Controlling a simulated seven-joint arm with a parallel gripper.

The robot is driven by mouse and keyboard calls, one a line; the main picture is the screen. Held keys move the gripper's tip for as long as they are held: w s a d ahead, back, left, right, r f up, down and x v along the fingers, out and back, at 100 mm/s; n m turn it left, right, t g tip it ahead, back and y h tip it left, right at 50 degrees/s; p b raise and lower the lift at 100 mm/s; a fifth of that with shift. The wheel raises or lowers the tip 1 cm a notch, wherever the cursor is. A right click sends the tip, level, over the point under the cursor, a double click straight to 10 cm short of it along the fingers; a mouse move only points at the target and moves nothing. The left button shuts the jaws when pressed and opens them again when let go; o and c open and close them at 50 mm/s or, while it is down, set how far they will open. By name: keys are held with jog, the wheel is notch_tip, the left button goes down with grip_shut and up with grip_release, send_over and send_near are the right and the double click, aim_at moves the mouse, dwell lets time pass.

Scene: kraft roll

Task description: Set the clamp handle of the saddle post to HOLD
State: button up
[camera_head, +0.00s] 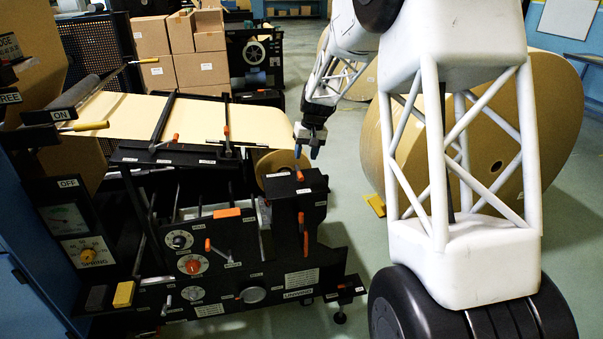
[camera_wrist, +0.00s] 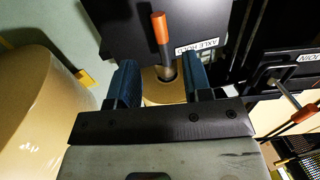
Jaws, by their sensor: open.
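The saddle post (camera_head: 312,205) is a black block at the right end of the black machine. On its top is a clamp handle with a small orange grip (camera_head: 299,175). In the wrist view the handle's orange grip (camera_wrist: 160,28) points away from my gripper, beside a label reading AXLE HOLD (camera_wrist: 199,45). Its metal stem runs down between the fingers. My gripper (camera_head: 306,153) is open just above the post, with its blue fingers on either side of the stem in the wrist view (camera_wrist: 162,82). I cannot tell whether they touch it.
A small tan roll (camera_head: 277,166) sits left of the post, under a paper web (camera_head: 190,114). A vertical orange lever (camera_head: 301,222) is on the post's front. A large kraft roll (camera_head: 555,110) stands on the floor at right, behind my arm. Boxes (camera_head: 182,45) are stacked at the back.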

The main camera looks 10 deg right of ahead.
aim_at(301, 174)
jog(key=shift+a+f, duration=0.25)
jog(key=shift+f, duration=0.95)
jog(key=shift+a+f, duration=0.25)
jog(key=shift+f, duration=1)
jog(key=shift+a+f, duration=0.25)
jog(key=shift+f, duration=0.95)
jog(key=shift+c, duration=0.3)
grip_shut()
